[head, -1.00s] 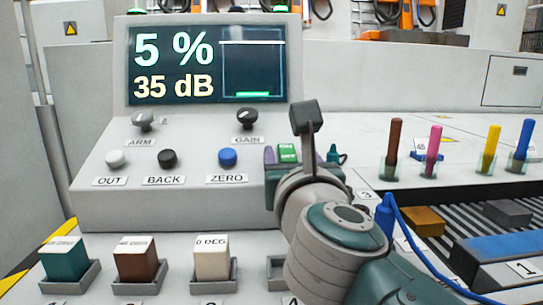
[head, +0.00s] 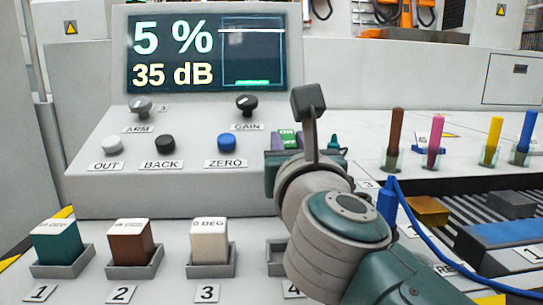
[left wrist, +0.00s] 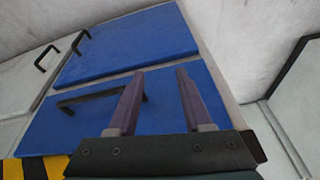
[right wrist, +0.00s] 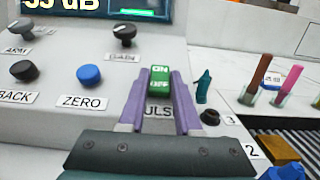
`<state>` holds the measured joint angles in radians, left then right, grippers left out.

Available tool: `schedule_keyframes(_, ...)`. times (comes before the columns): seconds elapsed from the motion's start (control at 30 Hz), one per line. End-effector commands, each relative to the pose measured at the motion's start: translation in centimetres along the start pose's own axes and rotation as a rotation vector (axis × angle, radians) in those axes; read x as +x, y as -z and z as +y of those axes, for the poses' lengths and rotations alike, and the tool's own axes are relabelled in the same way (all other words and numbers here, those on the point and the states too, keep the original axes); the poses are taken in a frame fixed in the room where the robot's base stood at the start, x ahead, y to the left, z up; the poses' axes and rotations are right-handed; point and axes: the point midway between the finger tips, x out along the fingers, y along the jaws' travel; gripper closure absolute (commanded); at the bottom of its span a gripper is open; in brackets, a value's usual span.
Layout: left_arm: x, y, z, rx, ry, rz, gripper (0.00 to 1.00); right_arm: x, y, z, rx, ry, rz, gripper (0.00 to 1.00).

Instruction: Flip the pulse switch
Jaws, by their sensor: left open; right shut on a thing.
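The pulse switch (right wrist: 160,82) is a green rocker marked ON and OFF on the sloped console face. Its label below is partly hidden, with "ULS" showing. In the head view the switch (head: 289,138) is right of the blue ZERO button. My right gripper (right wrist: 165,88) is shut on the switch, with a purple finger on each side. My right forearm and wrist hide the console below it in the head view. My left gripper (left wrist: 155,84) is open and empty in front of blue panels with black handles, and does not show in the head view.
The console screen (head: 206,48) reads 5 % and 35 dB. A teal pointed piece (right wrist: 204,85) stands right of the switch. The GAIN knob (head: 246,102) and ZERO button (head: 227,142) are to its left. A blue cable (head: 425,230) runs beside my right arm.

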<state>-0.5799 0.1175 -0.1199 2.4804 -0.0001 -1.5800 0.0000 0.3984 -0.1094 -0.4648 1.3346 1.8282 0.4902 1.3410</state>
Motion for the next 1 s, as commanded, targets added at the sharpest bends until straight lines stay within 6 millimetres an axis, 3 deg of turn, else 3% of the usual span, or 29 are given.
schedule_keyframes(0.03,1.57,-0.52,0.05,0.000,0.000,-0.001,0.50,-0.11,0.85,0.10,0.003,-0.002,-0.020,1.00)
schedule_keyframes(0.13,2.32,-0.78,0.08,0.000,0.000,-0.001,0.50,-0.14,0.67,0.04,0.002,-0.001,-0.045,1.00)
schedule_keyframes(0.5,2.23,-0.76,0.05,0.001,0.001,-0.002,0.50,-0.14,0.21,0.00,0.001,-0.001,-0.056,1.00)
schedule_keyframes(0.53,2.23,-0.76,0.04,0.001,0.001,-0.002,0.50,-0.14,0.21,0.00,0.001,-0.001,-0.056,0.64)
schedule_keyframes(0.77,2.23,-0.77,-0.02,0.004,0.003,-0.002,0.50,-0.14,0.20,-0.01,0.000,0.000,-0.056,0.38)
schedule_keyframes(1.0,2.21,-0.77,-0.04,0.005,0.003,-0.002,0.50,-0.16,0.18,-0.02,0.000,0.000,-0.056,0.38)
